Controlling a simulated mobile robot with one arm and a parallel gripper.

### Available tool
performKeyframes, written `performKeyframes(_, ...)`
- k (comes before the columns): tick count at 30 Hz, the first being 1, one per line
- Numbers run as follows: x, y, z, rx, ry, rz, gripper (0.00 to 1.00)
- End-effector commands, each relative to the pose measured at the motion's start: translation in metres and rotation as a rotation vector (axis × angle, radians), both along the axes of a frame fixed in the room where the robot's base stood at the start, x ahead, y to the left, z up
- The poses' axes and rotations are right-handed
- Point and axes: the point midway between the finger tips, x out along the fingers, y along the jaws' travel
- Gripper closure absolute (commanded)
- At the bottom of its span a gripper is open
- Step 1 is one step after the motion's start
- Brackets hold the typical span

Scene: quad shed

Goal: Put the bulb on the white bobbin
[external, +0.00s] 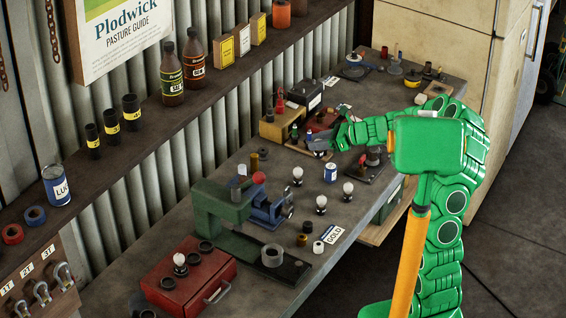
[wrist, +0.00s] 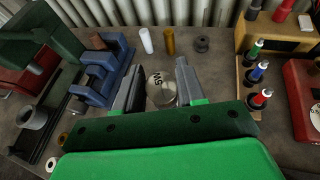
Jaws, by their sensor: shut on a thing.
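My gripper (wrist: 160,85) is shut on a pale round bulb (wrist: 161,88) marked 5W, seen from its top between the two grey fingers. In the external view my gripper (external: 318,147) is over the back half of the bench, and the held bulb cannot be made out there. A short white bobbin (external: 318,247) with a dark hole stands at the front of the bench, well away from my gripper, beside a brass one and a dark one. A taller white cylinder (wrist: 146,40) stands beyond my fingers near the wall; I cannot tell which one is the task's bobbin.
A green machine (external: 222,215), a blue vise (wrist: 97,78) and a red box (external: 188,280) fill the left. A wooden rack (wrist: 262,65) holds small coloured items to the right.

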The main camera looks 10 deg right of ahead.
Motion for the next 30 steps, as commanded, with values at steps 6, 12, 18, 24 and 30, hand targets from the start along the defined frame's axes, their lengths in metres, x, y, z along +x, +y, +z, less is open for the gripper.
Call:
performKeyframes(6,0.036,-0.053,0.007,0.012,-0.008,-0.075,0.91)
performKeyframes(12,0.074,-0.127,0.016,0.019,-0.015,-0.172,0.91)
performKeyframes(18,0.101,-0.205,0.023,0.022,-0.015,-0.262,0.91)
performKeyframes(24,0.117,-0.285,0.029,0.016,-0.011,-0.353,0.91)
performKeyframes(30,0.122,-0.349,0.032,0.008,-0.001,-0.422,0.91)
